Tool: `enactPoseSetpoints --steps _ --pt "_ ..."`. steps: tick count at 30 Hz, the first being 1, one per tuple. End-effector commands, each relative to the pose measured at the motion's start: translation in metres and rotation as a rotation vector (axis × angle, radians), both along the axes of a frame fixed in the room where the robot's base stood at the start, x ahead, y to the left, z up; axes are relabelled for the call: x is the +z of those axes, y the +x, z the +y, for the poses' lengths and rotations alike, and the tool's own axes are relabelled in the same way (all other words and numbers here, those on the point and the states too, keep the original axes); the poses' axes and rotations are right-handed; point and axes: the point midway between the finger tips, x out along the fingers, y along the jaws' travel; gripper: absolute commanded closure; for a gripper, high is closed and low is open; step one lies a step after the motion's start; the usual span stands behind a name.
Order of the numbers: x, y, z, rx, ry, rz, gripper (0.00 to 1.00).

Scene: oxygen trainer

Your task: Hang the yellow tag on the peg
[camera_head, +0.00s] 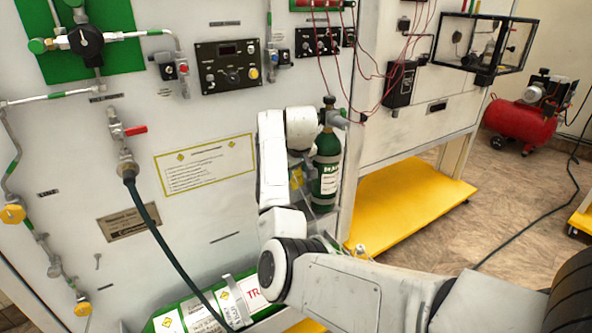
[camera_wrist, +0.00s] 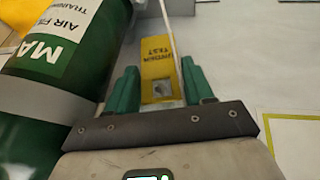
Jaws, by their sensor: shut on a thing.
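The yellow tag (camera_wrist: 158,72), with dark printed text and a hole at its near end, sits between the two teal fingers of my gripper (camera_wrist: 161,88). My gripper is shut on it. In the head view a small yellow patch, likely the tag (camera_head: 297,178), shows beside my white wrist, left of the green cylinder; my fingers are mostly hidden there. A small metal fitting on the panel (camera_head: 98,260), lower left, may be the peg; I cannot tell for sure.
A green cylinder (camera_head: 327,172) stands close right of my wrist; it fills the left of the wrist view (camera_wrist: 50,60). A hose (camera_head: 160,240) hangs across the white panel (camera_head: 200,130). Another green cylinder (camera_head: 190,315) lies below. Thin red wires (camera_head: 345,80) hang at upper right.

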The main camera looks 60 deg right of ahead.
Motion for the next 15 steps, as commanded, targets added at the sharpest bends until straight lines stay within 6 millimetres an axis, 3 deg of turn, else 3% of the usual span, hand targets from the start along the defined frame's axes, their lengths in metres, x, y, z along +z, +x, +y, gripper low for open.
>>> enactPoseSetpoints --steps 3,4,12,15 --pt "0.0001 0.0 0.0 0.0 0.0 0.0 0.81" --pt "0.0001 0.0 0.0 0.0 0.0 0.0 0.46" --pt "0.0001 -0.0003 -0.0002 0.0 0.0 0.0 0.2" --pt "0.0003 -0.0007 -0.0006 -0.001 -0.001 0.0 0.18"
